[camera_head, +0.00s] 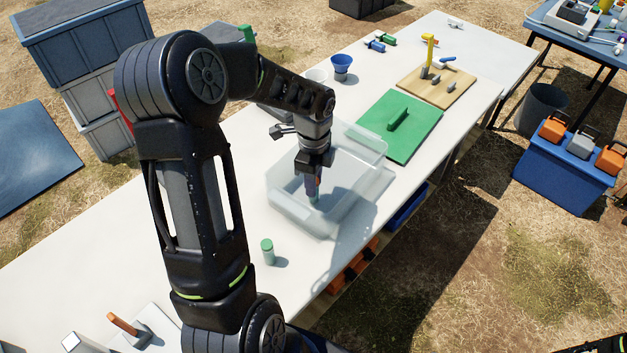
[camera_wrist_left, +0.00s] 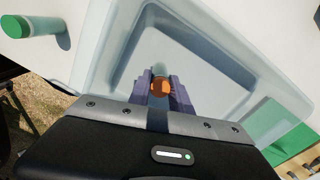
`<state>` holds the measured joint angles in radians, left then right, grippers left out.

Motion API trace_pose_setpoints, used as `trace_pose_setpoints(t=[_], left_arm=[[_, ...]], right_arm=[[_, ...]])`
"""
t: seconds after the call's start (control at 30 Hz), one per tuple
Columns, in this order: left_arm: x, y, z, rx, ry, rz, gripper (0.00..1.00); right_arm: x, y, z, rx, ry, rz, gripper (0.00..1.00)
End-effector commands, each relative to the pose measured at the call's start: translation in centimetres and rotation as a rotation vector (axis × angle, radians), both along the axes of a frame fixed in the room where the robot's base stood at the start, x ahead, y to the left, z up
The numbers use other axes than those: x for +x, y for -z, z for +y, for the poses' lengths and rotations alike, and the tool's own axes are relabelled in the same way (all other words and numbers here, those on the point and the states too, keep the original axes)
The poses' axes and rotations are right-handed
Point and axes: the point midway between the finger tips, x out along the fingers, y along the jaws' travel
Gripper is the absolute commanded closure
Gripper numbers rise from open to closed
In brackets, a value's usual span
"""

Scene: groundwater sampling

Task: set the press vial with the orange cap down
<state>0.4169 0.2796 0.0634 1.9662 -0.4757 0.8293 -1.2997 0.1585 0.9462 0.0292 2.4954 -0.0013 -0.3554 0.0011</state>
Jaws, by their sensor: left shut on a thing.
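My left gripper (camera_head: 312,184) points down inside a clear plastic tub (camera_head: 372,150) on the white table. It is shut on the press vial, whose orange cap (camera_wrist_left: 160,88) shows between the two fingers in the left wrist view. The vial's pale green lower part (camera_head: 314,201) shows below the fingers in the head view. The vial looks about upright. I cannot tell whether its bottom touches the tub floor. The fingers hide most of its body. My right gripper is not in view.
A green-capped vial (camera_head: 267,250) stands on the table in front of the tub. A green mat (camera_head: 425,125) lies beyond the tub, with a wooden board (camera_head: 450,92) farther back. A blue funnel-like cup (camera_head: 341,65) stands behind the tub.

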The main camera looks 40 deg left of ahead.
Motion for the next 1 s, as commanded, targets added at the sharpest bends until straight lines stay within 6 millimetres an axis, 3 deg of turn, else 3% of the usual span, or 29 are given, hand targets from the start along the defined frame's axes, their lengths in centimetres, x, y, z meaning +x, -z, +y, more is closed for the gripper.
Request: trace_pose_setpoints(t=[0.37,0.4,0.63,1.0], left_arm=[[0.03,0.49,0.0,0.0,0.0,-0.001,1.0],[0.04,0.44,0.01,0.0,0.0,-0.001,0.74],[0.03,0.38,0.01,0.0,0.0,-0.001,0.55],[0.04,-0.18,0.02,0.001,0.0,-0.002,0.53]], right_arm=[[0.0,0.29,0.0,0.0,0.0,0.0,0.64],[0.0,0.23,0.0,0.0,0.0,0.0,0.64],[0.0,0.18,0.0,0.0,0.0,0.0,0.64],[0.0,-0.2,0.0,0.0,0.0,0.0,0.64]])
